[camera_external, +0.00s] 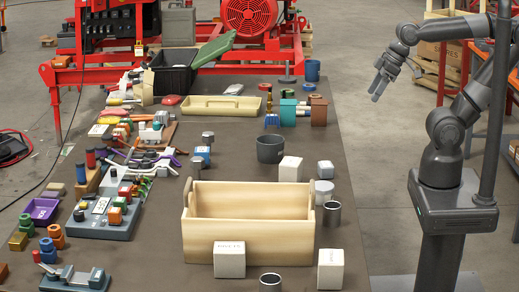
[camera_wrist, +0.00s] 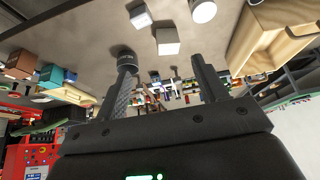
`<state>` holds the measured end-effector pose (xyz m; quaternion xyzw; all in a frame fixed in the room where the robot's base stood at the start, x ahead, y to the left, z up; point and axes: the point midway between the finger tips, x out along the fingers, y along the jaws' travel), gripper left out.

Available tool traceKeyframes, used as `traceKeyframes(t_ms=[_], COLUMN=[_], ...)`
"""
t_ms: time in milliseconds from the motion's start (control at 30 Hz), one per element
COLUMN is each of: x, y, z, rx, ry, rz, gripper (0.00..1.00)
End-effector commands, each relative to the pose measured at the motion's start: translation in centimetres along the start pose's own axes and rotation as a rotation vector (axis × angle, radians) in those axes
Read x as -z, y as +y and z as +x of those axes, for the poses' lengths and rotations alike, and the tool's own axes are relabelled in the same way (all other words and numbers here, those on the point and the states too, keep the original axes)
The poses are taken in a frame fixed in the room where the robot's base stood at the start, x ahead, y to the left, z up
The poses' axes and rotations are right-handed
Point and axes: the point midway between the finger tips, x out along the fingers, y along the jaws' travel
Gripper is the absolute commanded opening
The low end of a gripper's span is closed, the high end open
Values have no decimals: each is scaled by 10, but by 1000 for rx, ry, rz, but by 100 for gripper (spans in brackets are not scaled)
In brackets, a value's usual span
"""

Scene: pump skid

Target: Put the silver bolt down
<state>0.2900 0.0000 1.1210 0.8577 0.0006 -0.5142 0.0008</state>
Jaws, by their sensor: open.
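My gripper (camera_external: 383,82) is raised at the upper right of the external view, out over the floor beyond the right edge of the table. In the wrist view its two dark fingers (camera_wrist: 163,85) stand wide apart, with no object spanning the gap. I cannot pick out the silver bolt with certainty among the small grey parts on the table (camera_external: 350,235).
A wooden open box (camera_external: 248,249) stands on the near table, with white blocks (camera_external: 290,169) and a dark grey pot (camera_external: 270,149) around it. Several small parts crowd the left side. A cream tray (camera_external: 221,105) and black bin (camera_external: 172,72) lie farther back.

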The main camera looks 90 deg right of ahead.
Motion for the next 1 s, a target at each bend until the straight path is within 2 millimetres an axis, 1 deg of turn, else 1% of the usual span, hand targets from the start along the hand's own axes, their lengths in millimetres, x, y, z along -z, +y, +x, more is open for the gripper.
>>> traceKeyframes(t_ms=[167, 267, 333, 467, 533, 667, 800, 867, 1000], x=[2, 12, 25, 60, 82, 122, 164, 182, 221], y=[0, -3, -7, -13, -14, -12, -4, 3, 23], z=[0, 4, 8, 21, 30, 50, 77, 90, 124], rx=[4, 25, 55, 127, 168, 236, 302, 328, 385], ry=[-1, -8, -16, -36, -48, -70, -95, -105, -128], rz=[11, 67, 146, 361, 490, 732, 999, 1116, 1391], gripper=[66, 66, 66, 66, 66, 66, 66, 66, 66])
